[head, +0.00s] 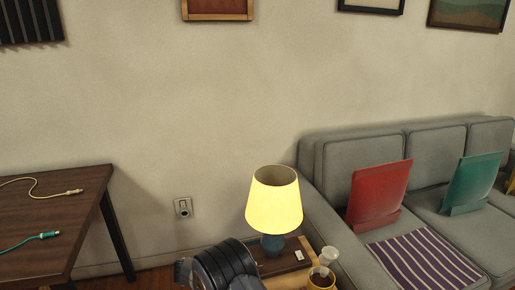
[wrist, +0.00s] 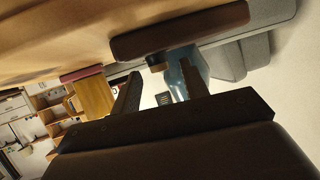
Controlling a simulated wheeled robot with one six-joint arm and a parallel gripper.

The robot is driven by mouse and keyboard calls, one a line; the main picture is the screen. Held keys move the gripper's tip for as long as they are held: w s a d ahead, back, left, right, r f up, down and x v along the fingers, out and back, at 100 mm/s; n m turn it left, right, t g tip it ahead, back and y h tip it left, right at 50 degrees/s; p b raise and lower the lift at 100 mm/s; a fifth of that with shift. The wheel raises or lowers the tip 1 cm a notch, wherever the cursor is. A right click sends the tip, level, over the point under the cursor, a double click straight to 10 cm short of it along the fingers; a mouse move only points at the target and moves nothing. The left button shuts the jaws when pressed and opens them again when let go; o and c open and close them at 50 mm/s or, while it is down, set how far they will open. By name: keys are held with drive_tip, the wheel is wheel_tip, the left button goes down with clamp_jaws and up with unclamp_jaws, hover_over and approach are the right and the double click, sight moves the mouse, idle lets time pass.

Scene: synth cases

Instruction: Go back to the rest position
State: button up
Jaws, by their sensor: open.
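My gripper (wrist: 157,84) shows in the wrist view with its two dark fingers apart and nothing between them. Behind the right finger is the blue base of a table lamp (wrist: 180,62); I cannot tell how far off it is. In the head view the lit lamp (head: 274,200) has a yellow shade and stands upright. A dark rounded part of my arm shows at the bottom, just left of and in front of the lamp. The fingers cannot be made out there.
The lamp is by a brown board (head: 291,262) with a small white switch on it. A grey sofa (head: 335,160) is at right, a dark wooden table (head: 60,222) with two cables at left.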

drive_tip(key=shift+x, duration=1.1)
drive_tip(key=shift+s+a+r+n+t+y, duration=0.2)
drive_tip(key=shift+s+n+t+y, duration=0.1)
drive_tip(key=shift+n+t, duration=0.3)
drive_tip(key=shift+d+f+n+t+y, duration=0.1)
drive_tip(key=shift+n+t+y, duration=0.5)
drive_tip(key=shift+n, duration=0.1)
drive_tip(key=shift+d+f+n+t+y, duration=0.1)
drive_tip(key=shift+n+t+y, duration=0.5)
drive_tip(key=shift+n, duration=0.1)
drive_tip(key=shift+n+t+y+b, duration=0.7)
drive_tip(key=shift+n+y+b, duration=0.1)
drive_tip(key=shift+n+b, duration=0.1)
drive_tip(key=n+y+b, duration=0.1)
drive_tip(key=b, duration=0.1)
drive_tip(key=n+t+y+b, duration=0.1)
drive_tip(key=n+y+b, duration=0.1)
drive_tip(key=shift+s+d+f, duration=0.15)
drive_tip(key=shift+d, duration=0.05)
drive_tip(key=n+y+b, duration=0.1)
drive_tip(key=b, duration=0.1)
drive_tip(key=n+y+b, duration=0.1)
drive_tip(key=y+b, duration=0.1)
drive_tip(key=b, duration=0.1)
drive_tip(key=n+t+y+b, duration=0.1)
drive_tip(key=b, duration=0.1)
drive_tip(key=shift+d+n+y+b, duration=0.25)
drive_tip(key=shift+n+y+b, duration=0.05)
drive_tip(key=shift+n, duration=0.1)
drive_tip(key=shift+y, duration=0.3)
